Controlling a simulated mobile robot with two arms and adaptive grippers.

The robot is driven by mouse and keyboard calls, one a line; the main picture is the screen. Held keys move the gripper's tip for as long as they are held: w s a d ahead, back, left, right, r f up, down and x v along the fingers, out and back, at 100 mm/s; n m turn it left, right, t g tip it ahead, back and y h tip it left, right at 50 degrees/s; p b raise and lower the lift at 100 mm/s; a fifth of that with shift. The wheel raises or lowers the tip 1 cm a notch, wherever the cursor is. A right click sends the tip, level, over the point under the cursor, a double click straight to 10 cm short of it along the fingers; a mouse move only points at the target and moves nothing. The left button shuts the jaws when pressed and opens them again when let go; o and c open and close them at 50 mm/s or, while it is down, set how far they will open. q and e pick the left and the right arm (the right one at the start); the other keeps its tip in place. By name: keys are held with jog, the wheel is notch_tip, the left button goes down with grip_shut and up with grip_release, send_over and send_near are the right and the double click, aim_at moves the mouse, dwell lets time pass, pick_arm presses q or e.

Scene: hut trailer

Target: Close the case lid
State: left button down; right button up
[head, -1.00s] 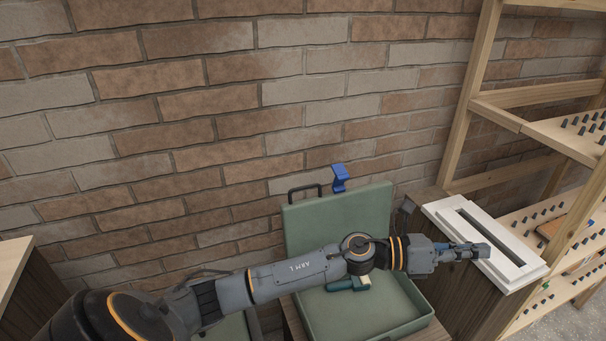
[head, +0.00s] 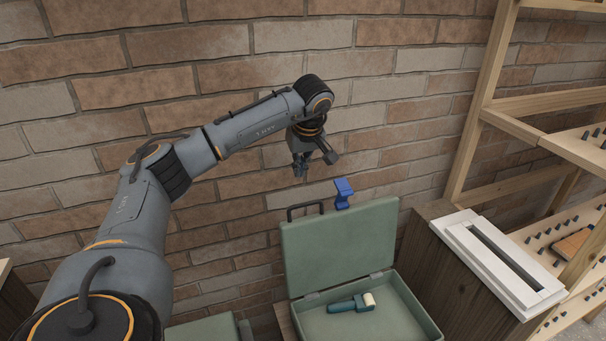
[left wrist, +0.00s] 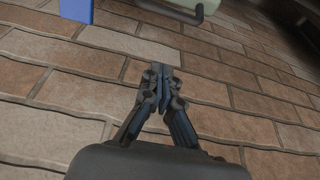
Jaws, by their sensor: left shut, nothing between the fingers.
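The green case (head: 395,315) stands open on a wooden support, its lid (head: 340,243) raised upright near the brick wall. A black handle (head: 305,210) is on the lid's top edge. My left gripper (head: 300,176) is above and behind the lid's top left, close to the wall, pointing down. It is shut and empty, apart from the lid. In the left wrist view the gripper (left wrist: 158,72) shows its fingers together against the brick wall. The handle (left wrist: 190,14) and a strip of green lid appear at that view's top. My right gripper is not in view.
A teal tool with a cream end (head: 352,304) lies in the case. A blue bracket (head: 343,192) is at the wall just above the lid. A white slotted frame (head: 495,262) rests on a wooden cabinet at right, beside a wooden shelf rack (head: 540,140).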

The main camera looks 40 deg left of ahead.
pick_arm(q)
notch_tip(320, 180, down, 8)
jog(key=d+p, duration=0.1)
jog(key=p, duration=0.2)
jog(key=shift+s, duration=0.3)
jog(key=shift+r, duration=0.1)
jog(key=shift+d, duration=0.15)
